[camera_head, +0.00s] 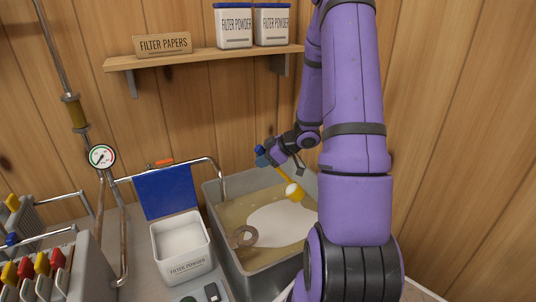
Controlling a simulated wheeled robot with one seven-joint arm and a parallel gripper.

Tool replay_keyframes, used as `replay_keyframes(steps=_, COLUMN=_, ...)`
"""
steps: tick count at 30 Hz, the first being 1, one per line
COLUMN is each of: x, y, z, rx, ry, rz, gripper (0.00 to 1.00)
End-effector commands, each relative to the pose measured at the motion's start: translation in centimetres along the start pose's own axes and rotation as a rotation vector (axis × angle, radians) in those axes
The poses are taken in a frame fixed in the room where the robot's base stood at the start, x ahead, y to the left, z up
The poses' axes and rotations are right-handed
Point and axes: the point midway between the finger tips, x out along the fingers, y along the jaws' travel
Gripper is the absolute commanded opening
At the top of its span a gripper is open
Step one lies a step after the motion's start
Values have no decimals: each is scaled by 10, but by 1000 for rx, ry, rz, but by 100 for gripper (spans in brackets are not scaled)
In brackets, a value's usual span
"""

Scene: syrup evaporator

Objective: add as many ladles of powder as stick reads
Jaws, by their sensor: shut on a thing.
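My gripper (285,150) is shut on a yellow ladle (283,178) and holds it over the grey tank (218,212). A blue part shows at the gripper's upper left; I cannot tell whether it belongs to the ladle. The ladle's round end (293,191) looks white and hangs over the tan liquid. A broad white patch (280,225) lies on the liquid under it. The open filter powder tub (184,267) stands left of the tank with white powder (180,238) inside and its blue lid (166,192) raised. I cannot make out a stick with a reading.
Closed filter powder tubs (234,27) stand on the wall shelf (205,58). A pressure gauge (102,156), pipes and coloured-handled plates (42,264) are at left. A small dark object (211,292) lies in front.

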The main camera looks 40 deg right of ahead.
Motion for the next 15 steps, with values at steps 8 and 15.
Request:
replay_keyframes(steps=8, x=27, y=-5, z=11, rx=-30, ry=-173, rz=-3, gripper=0)
replay_keyframes(steps=15, x=49, y=-8, z=20, rx=-54, ry=-323, rz=-3, gripper=0)
